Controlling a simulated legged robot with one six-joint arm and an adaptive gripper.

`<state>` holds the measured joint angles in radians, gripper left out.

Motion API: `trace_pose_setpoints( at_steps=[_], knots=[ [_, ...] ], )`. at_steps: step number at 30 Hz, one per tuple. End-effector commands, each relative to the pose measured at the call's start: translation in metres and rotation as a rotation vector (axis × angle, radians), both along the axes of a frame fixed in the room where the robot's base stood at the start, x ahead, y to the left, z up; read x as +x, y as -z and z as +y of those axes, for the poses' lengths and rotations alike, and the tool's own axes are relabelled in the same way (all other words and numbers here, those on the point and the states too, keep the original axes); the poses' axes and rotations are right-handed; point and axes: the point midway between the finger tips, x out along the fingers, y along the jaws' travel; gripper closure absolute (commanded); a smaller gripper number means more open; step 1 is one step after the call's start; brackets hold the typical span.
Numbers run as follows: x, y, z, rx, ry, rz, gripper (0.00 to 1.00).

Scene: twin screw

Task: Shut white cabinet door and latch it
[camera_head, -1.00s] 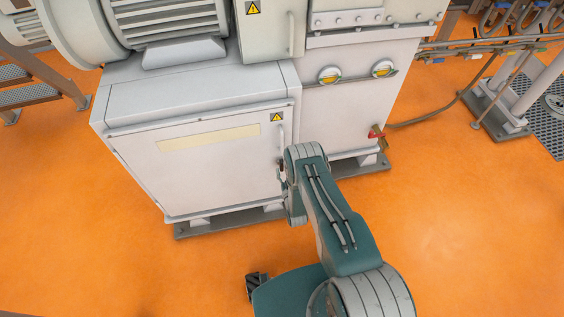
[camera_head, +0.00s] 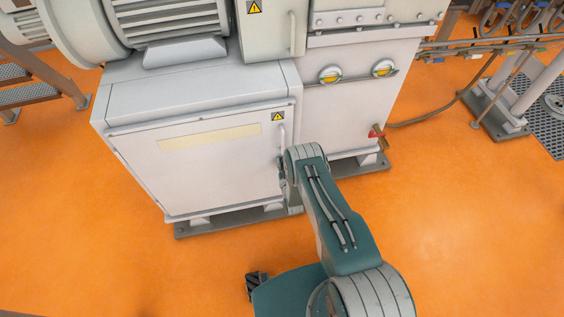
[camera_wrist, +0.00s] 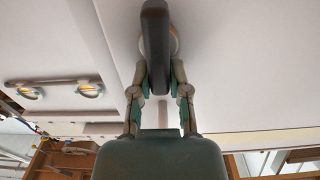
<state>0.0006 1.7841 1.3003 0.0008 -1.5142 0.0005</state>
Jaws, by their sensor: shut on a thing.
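The white cabinet door (camera_head: 205,172) faces me on the low cabinet at center left, with a yellowish strip, a warning label and a pale bar handle (camera_head: 282,134). It looks closed against its frame, but a small gap cannot be ruled out. In the wrist view, my gripper (camera_wrist: 159,74) is shut on a dark latch handle (camera_wrist: 155,40) in front of the white door panel (camera_wrist: 235,60). A round, partly yellowish base shows behind the handle. In the head view, my arm hides most of the gripper and latch at the door's right edge.
The machine housing to the right carries two round yellow gauges (camera_head: 330,75) and a red-handled valve (camera_head: 376,132). A large motor (camera_head: 165,22) sits above the cabinet. Pipes and a hose run at the right. Orange floor (camera_head: 470,230) is clear in front.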

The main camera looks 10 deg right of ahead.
Motion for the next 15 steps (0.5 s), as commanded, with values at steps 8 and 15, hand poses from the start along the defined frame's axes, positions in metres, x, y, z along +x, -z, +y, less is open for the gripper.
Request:
trace_pose_setpoints(
  at_steps=[8,15],
  knots=[
    [0.0004,-0.0001,-0.0007,0.053,-0.002,0.0,1.0],
    [0.0005,0.0004,-0.0048,0.206,-0.002,0.0,1.0]
  ],
)
